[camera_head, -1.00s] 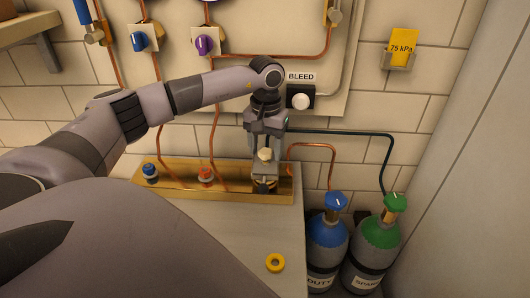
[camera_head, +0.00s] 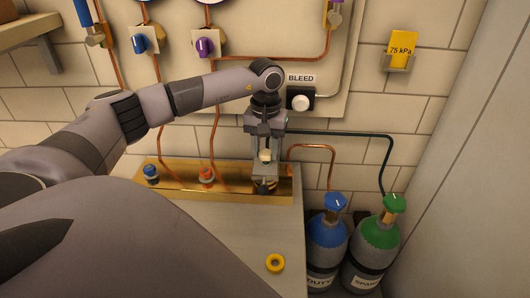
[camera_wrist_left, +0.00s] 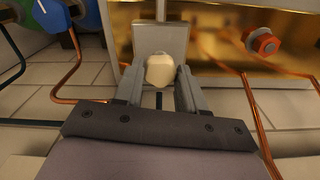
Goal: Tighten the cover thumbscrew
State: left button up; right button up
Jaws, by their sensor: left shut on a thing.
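My left gripper (camera_head: 265,157) points down at the right end of the brass strip, shut on a cream thumbscrew knob (camera_head: 265,155). In the left wrist view the knob (camera_wrist_left: 160,70) sits between the two grey fingers. A pale grey plate (camera_wrist_left: 160,38), which looks like the cover, lies just beyond the knob. The thumbscrew's shaft is hidden, so I cannot tell how far in it sits. My right gripper is not in view.
The brass strip (camera_head: 218,184) carries a blue fitting (camera_head: 151,172) and a red fitting (camera_head: 206,175) with copper pipes. A yellow ring (camera_head: 275,263) lies on the bench (camera_head: 235,222). Blue (camera_head: 327,232) and green (camera_head: 381,232) cylinders stand right. A bleed button (camera_head: 300,102) is behind the gripper.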

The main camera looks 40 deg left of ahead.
aim_at(266, 152)
pick_arm(q)
jog(key=o, duration=1)
jog(key=shift+m, duration=0.3)
jog(key=shift+o, duration=0.2)
jog(key=shift+r+p, duration=1.25)
jog(key=shift+r, duration=0.35)
jog(key=s+d, duration=0.6)
jog(key=s, duration=0.1)
jog(key=shift+s+d, duration=0.25)
jog(key=shift+s, duration=0.1)
